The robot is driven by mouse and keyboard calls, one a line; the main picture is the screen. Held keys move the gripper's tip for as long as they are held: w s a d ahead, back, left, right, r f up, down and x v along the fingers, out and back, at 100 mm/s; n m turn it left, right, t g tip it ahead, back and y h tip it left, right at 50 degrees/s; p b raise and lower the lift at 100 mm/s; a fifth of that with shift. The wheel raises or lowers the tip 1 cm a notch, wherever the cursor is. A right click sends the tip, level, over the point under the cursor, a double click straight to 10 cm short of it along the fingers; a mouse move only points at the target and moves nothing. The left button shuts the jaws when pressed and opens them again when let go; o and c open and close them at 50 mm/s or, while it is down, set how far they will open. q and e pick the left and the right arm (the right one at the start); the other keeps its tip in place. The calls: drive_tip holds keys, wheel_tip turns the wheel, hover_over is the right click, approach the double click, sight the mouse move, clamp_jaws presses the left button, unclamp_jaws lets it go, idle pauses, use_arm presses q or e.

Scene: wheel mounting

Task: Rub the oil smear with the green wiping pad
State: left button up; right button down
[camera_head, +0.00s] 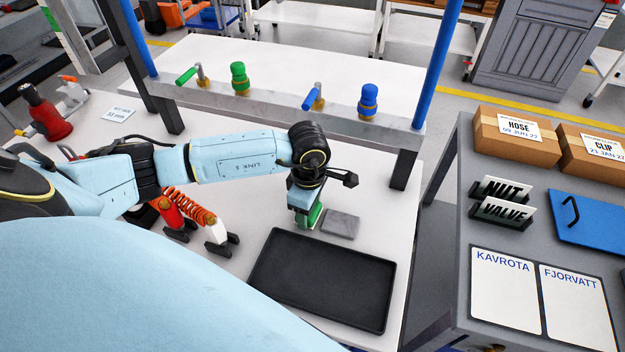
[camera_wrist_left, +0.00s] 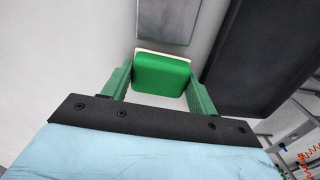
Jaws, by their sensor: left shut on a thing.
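My left gripper (camera_head: 308,212) points down at the white table, just behind the black tray. It is shut on the green wiping pad (camera_head: 316,215). In the left wrist view the pad (camera_wrist_left: 161,74) sits between the two green fingers (camera_wrist_left: 159,88), with a pale layer along its far edge. A flat grey square (camera_head: 340,224) lies just right of the pad; it also shows beyond the pad in the left wrist view (camera_wrist_left: 168,20). I cannot make out an oil smear in either view. My right gripper is not in view.
The black tray (camera_head: 322,329) lies in front of the gripper. A red and orange spring part (camera_head: 195,214) stands left of it. A metal rail (camera_head: 300,112) with green and blue fittings crosses behind. A grey side table (camera_head: 452,215) with boxes stands right.

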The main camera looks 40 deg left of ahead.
use_arm(q)
wheel_tip(320, 180, up, 3)
drive_tip(key=shift+a+p, duration=0.1)
drive_tip(key=shift+p, duration=0.4)
drive_tip(key=shift+r+p, duration=1.5)
drive_tip(key=shift+r, duration=0.8)
